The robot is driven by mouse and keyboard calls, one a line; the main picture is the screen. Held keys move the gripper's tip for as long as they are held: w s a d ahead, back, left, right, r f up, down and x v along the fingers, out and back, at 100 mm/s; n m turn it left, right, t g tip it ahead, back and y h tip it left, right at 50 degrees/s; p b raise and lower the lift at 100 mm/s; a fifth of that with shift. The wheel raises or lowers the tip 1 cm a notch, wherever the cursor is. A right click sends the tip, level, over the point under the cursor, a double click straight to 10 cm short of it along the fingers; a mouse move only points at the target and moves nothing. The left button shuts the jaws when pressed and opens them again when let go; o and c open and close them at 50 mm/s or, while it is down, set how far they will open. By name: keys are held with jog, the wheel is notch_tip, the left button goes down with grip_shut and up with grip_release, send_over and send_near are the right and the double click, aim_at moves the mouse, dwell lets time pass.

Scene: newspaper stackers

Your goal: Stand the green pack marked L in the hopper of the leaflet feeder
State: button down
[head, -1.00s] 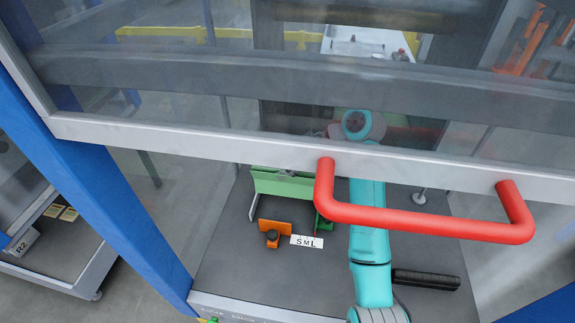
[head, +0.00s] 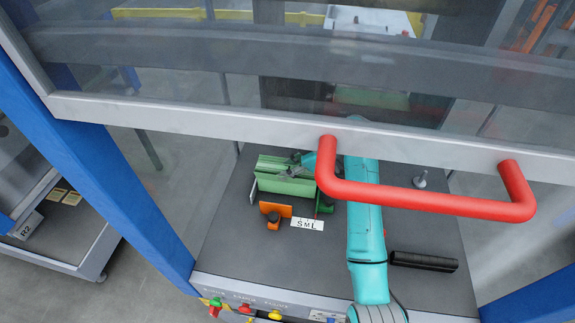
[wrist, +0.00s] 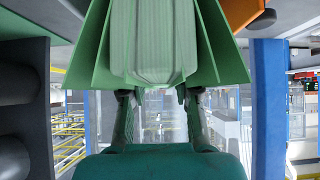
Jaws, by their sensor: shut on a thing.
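In the wrist view the pale green pack (wrist: 155,40) shows its layered page edges, with the two fingers of my gripper (wrist: 160,97) shut on its near end. Darker green plates of the hopper (wrist: 222,40) flank it on both sides, so the pack is between them. In the head view the green hopper (head: 270,163) stands on the grey deck, and my gripper (head: 299,168) is at its back right, partly behind the red handle. I cannot tell whether the pack rests on the hopper floor. No L mark on it shows.
An orange stop with a black knob (head: 277,210) and an S M L label (head: 307,224) lie in front of the hopper. The raised clear guard with a red handle (head: 430,200) hangs over the deck. A black roller (head: 423,261) lies at right.

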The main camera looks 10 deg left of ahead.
jog(key=shift+f, duration=0.55)
dwell(0.5)
jog(key=c, duration=0.8)
grip_release()
jog(key=shift+o, duration=0.2)
